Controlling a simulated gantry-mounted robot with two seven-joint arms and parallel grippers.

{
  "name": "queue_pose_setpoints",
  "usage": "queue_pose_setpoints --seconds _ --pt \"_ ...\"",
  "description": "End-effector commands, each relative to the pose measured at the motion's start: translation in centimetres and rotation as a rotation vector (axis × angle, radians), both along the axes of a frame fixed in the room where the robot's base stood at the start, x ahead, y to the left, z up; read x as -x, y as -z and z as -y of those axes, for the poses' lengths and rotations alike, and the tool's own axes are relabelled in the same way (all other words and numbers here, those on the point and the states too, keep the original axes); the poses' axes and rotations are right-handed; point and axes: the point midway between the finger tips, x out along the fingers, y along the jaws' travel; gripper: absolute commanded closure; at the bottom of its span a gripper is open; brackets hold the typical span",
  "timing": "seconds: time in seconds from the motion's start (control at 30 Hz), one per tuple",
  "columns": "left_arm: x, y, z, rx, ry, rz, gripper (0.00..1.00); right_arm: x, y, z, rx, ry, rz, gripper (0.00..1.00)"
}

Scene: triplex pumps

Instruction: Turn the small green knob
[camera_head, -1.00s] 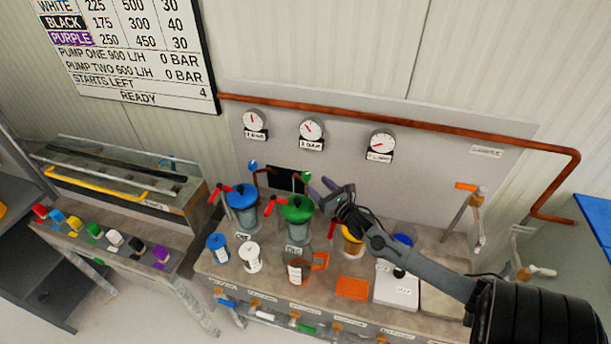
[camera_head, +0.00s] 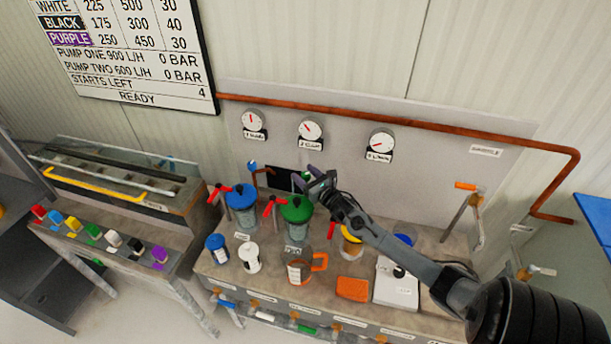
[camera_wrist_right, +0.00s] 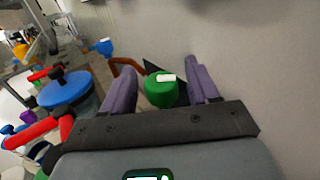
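The small green knob (camera_wrist_right: 160,92) is round with a white mark on top, and it shows between the two purple fingers of my right gripper (camera_wrist_right: 161,77) in the right wrist view. The gripper is open, with a gap on each side of the knob. In the head view only a bit of the knob (camera_head: 306,176) shows behind the right gripper (camera_head: 311,181), near the back panel above the large green lid (camera_head: 297,209). I cannot tell whether the fingertips reach down around the knob. My left gripper is not in view.
The blue-lidded vessel (camera_head: 241,197) with red handles stands left of the green-lidded one. A small blue knob (camera_head: 252,164) sits on a copper pipe behind it. Gauges (camera_head: 310,130) hang on the back panel.

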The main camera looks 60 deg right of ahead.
Motion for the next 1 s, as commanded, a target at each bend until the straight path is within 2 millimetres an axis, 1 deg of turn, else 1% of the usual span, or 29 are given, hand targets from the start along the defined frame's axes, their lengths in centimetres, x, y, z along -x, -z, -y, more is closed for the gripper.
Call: queue_pose_setpoints --seconds 0.03,0.3,0.33,0.57,0.73,0.87,1.0 --pt "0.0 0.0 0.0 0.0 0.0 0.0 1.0 0.0 0.0 0.0 0.0 0.0 0.0 0.46" --pt "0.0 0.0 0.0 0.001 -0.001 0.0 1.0 0.0 0.0 0.0 0.0 0.0 0.0 0.88" --pt "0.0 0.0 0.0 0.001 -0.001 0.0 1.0 0.0 0.0 0.0 0.0 0.0 0.001 0.9" --pt "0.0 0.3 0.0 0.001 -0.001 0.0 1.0 0.0 0.0 0.1 0.003 -0.021 0.0 0.9" --pt "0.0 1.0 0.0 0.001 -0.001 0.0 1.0 0.0 0.1 0.1 0.007 -0.088 -0.001 0.9" --pt "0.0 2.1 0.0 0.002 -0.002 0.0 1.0 0.0 0.3 0.1 0.009 -0.173 -0.002 0.9" --pt "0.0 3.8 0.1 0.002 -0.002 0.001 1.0 0.0 0.5 0.1 0.009 -0.29 -0.004 0.9"
